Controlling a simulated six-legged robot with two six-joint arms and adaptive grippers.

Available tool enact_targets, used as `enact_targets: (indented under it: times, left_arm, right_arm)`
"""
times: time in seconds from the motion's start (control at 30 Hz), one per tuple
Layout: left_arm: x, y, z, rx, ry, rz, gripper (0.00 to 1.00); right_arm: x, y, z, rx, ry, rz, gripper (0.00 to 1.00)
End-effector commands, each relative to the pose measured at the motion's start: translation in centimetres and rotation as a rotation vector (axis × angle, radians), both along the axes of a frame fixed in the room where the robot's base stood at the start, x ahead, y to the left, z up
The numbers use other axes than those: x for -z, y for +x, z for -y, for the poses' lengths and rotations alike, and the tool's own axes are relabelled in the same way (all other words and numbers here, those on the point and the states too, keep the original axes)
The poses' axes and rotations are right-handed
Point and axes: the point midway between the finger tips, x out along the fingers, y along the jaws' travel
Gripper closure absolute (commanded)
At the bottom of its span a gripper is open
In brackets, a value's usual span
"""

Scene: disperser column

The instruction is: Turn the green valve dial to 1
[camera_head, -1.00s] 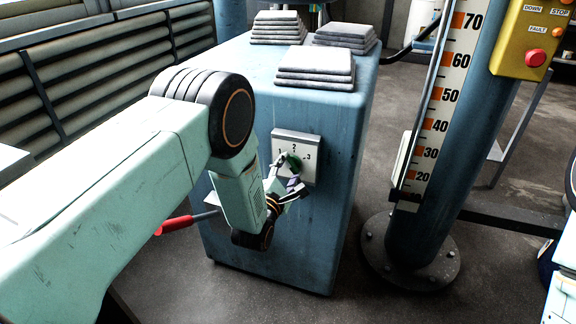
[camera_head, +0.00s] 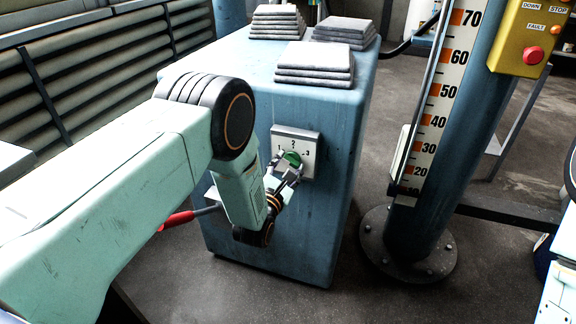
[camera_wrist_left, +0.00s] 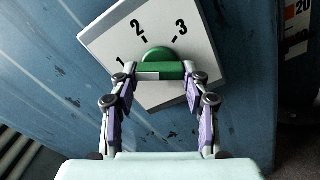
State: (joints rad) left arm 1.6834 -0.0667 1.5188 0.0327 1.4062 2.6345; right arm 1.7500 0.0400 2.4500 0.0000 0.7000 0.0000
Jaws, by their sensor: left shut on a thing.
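The green valve dial (camera_head: 292,158) sits on a white plate (camera_head: 308,140) marked 1, 2 and 3, on the front of the blue cabinet. In the left wrist view the dial (camera_wrist_left: 160,57) has a straight grip bar, green with a pale part on its left. My left gripper (camera_head: 285,169) is at the dial. In the left wrist view its fingertips (camera_wrist_left: 160,77) are at the two ends of the bar, shut on it. The bar lies level in that view, its left end below the 1. The exact pointer setting is unclear. My right gripper is not in view.
Stacks of grey pads (camera_head: 315,65) lie on the blue cabinet (camera_head: 235,75). A red-handled lever (camera_head: 178,220) sticks out below my left arm. A blue column with a scale (camera_head: 432,120) and a yellow button box (camera_head: 522,35) stand to the right. Open floor lies between cabinet and column.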

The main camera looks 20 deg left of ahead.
Motion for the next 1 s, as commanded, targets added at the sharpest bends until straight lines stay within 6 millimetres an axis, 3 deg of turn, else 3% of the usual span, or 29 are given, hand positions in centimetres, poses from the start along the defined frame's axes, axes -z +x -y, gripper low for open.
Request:
enact_targets:
  times: [0.27,0.3,0.53,0.87,1.0]
  left_arm:
    - [0.0,0.0,0.0,0.000,-0.003,0.000,0.85]
    - [0.0,0.0,0.0,0.000,-0.003,0.000,0.51]
    - [0.0,0.0,0.0,0.000,-0.002,0.000,0.31]
    - [0.0,-0.1,0.0,0.000,-0.001,0.000,0.30]
    - [0.1,-1.1,0.0,0.000,-0.001,-0.001,0.30]
  right_arm:
    - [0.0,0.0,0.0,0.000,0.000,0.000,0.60]
    - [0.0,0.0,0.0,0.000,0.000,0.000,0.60]
    - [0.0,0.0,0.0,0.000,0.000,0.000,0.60]
    - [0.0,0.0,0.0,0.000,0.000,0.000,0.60]
    - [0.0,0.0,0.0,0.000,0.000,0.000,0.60]
